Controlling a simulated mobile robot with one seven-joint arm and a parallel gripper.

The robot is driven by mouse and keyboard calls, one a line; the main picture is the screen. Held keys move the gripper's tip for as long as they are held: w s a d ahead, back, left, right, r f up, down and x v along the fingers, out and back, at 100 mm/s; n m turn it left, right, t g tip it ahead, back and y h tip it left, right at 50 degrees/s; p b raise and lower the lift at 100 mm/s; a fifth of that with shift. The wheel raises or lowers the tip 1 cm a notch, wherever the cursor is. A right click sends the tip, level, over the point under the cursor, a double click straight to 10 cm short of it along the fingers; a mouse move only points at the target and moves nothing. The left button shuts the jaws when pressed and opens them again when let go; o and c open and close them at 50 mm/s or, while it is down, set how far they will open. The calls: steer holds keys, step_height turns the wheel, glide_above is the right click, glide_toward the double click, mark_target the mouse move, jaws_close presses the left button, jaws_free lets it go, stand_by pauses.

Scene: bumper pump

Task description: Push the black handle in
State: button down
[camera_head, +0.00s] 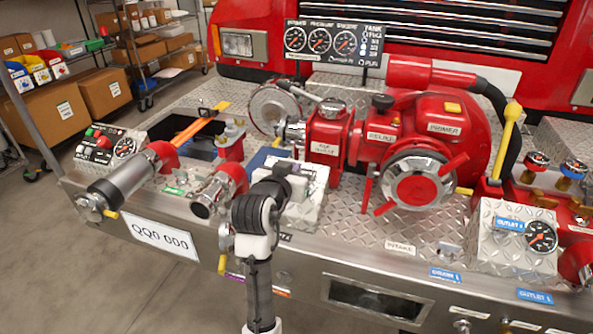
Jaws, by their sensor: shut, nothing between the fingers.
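My arm rises from the bottom centre of the head view. My gripper (293,170) is at its far end, over a silver box (312,208) left of the red pump (420,135). The gripper is shut with nothing in it. Its fingertips are small and partly hidden by the wrist, so I cannot tell whether they touch anything. A black knob (383,101) tops the pump. I cannot tell for certain which part is the black handle; it may be behind my wrist.
A gauge panel (333,41) stands behind. Shelves with cardboard boxes (55,112) are left; the floor in front is clear.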

mark_target(302, 170)
steer(key=shift+w+d+f+p, duration=0.25)
steer(key=shift+w+f, duration=0.4)
steer(key=shift+f, duration=0.25)
steer(key=shift+w+d+f+p, duration=0.2)
steer(key=shift+w+f, duration=0.45)
steer(key=shift+f, duration=0.25)
steer(key=shift+f, duration=0.1)
steer(key=w+f+b, duration=0.1)
steer(key=f, duration=0.1)
steer(key=w+f+b, duration=0.1)
steer(key=f+b, duration=0.1)
steer(key=w+d+f+b, duration=0.1)
steer(key=f, duration=0.1)
steer(key=shift+w, duration=0.2)
steer(key=shift+f, duration=0.1)
